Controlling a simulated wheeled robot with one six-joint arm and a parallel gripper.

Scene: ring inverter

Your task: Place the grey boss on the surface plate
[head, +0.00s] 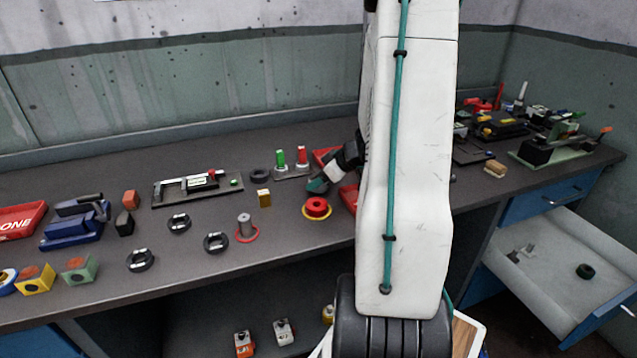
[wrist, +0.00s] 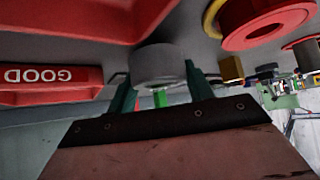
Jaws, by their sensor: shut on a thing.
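My gripper (head: 319,186) is low over the workbench, just left of my white arm in the head view. In the wrist view, my gripper's two green fingers (wrist: 160,84) are shut on a short, round grey piece, the grey boss (wrist: 157,63). In the head view the boss cannot be made out at the gripper. I cannot pick out the surface plate for certain in either view; my arm hides part of the bench.
Red trays (head: 348,198) lie close to my gripper; one marked GOOD (wrist: 53,76) shows in the wrist view. A red ring on yellow (head: 316,208), a yellow block (head: 264,198) and green and red posts (head: 280,159) stand nearby. An open drawer (head: 545,262) is at the right.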

